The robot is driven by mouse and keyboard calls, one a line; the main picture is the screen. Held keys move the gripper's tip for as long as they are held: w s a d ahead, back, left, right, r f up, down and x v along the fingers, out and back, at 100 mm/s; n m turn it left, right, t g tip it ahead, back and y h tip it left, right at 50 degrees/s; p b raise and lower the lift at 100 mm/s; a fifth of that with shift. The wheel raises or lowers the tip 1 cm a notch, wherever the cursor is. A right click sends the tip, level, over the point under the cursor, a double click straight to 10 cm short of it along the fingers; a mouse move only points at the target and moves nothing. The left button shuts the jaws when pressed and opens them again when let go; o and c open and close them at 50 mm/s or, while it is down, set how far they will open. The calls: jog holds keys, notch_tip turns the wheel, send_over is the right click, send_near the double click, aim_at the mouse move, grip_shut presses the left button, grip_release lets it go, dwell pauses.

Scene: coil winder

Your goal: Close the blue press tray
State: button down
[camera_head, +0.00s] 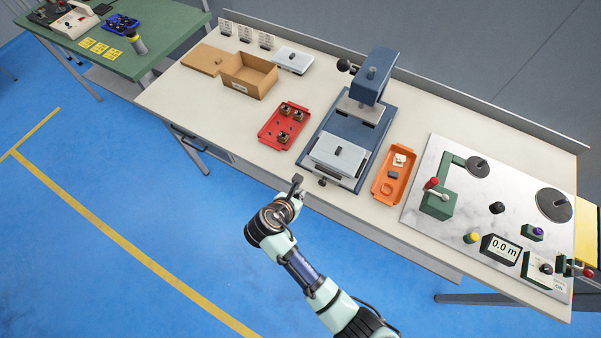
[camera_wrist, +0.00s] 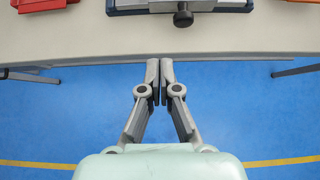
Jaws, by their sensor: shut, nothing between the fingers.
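The blue press (camera_head: 371,78) stands on the workbench, with its dark blue base running toward the front edge. Its tray (camera_head: 336,158), a light grey plate with a small dark piece on top, sits at the front end of the base, forward of the press head. A black knob (camera_head: 322,182) sticks out at the tray's front; it also shows in the wrist view (camera_wrist: 183,18). My gripper (camera_head: 297,180) is shut and empty, in front of the bench edge and left of the knob. In the wrist view my gripper (camera_wrist: 160,66) points toward the bench, apart from the knob.
A red tray (camera_head: 266,133) with parts lies left of the press, an orange tray (camera_head: 383,193) right of it. Farther right is a marbled panel (camera_head: 432,158) with controls. A cardboard box (camera_head: 247,84) stands at the back left. Blue floor is free before the bench.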

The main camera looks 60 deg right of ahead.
aim_at(316, 175)
jog(key=b+x, duration=0.2)
jog(key=x, duration=0.6)
jog(key=shift+a+f, duration=0.1)
jog(key=shift+a, duration=0.05)
jog(key=d, duration=0.2)
jog(key=shift+s+d+r+b, duration=0.1)
jog(key=shift+d+r+b, duration=0.1)
jog(key=shift+d+b, duration=0.15)
jog(key=shift+d+r, duration=0.1)
jog(key=shift+d, duration=0.4)
jog(key=shift+d, duration=0.1)
